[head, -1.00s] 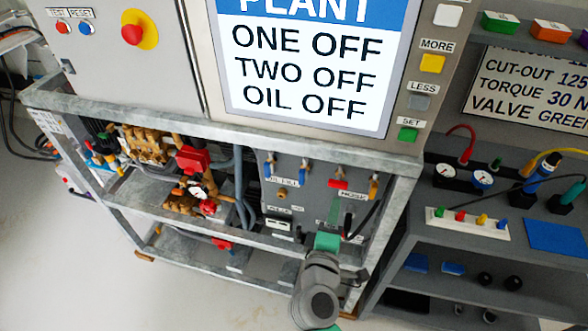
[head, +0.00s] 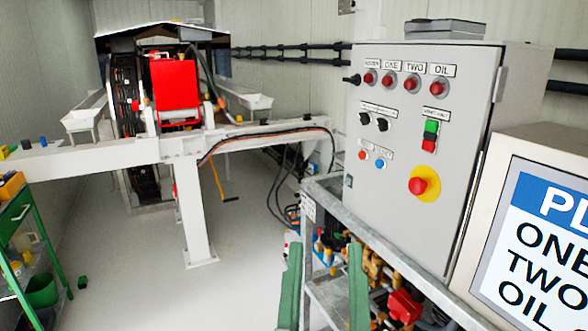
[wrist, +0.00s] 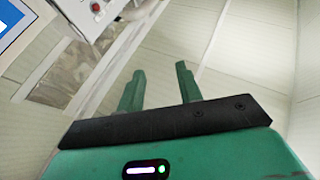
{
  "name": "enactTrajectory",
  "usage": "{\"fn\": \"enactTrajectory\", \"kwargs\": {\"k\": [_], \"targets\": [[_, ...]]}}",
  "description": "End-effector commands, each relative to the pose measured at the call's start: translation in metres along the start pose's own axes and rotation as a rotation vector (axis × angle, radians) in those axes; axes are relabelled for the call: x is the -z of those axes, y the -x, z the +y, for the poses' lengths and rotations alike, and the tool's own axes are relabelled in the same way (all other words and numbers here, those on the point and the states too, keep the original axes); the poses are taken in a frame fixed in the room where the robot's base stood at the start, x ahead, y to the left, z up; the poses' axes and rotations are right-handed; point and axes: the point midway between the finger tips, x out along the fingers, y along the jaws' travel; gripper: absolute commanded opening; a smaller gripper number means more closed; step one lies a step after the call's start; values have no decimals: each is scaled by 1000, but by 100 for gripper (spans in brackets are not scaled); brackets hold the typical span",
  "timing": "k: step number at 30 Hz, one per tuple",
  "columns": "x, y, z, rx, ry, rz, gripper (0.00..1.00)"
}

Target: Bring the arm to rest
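My gripper (head: 325,262) shows at the bottom of the head view as two green fingers pointing up, with a clear gap between them. In the wrist view my gripper (wrist: 159,80) also has its two fingers apart, with nothing between them. It is open, empty and touches nothing that I can see. In the head view it is in front of the pump frame (head: 342,212) and the floor. The rest of my arm is out of the head view.
The grey control cabinet (head: 400,215) and the plant display (head: 535,235) stand to the right. A white beam (head: 190,200) with a red machine (head: 175,88) stands at the back left. A green trolley (head: 25,215) is at the far left. The floor (head: 150,260) between is mostly clear.

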Motion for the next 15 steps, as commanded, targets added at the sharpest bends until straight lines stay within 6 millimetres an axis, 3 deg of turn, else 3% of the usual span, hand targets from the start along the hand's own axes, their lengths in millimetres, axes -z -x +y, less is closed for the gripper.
{"fn": "enactTrajectory", "kwargs": {"k": [1,2,3,15], "targets": [[41,8,-23,80,-98,73,35],[64,15,-37,135,-160,114,35],[100,1,-39,157,-187,124,35],[282,-105,-25,153,-183,107,35]]}}
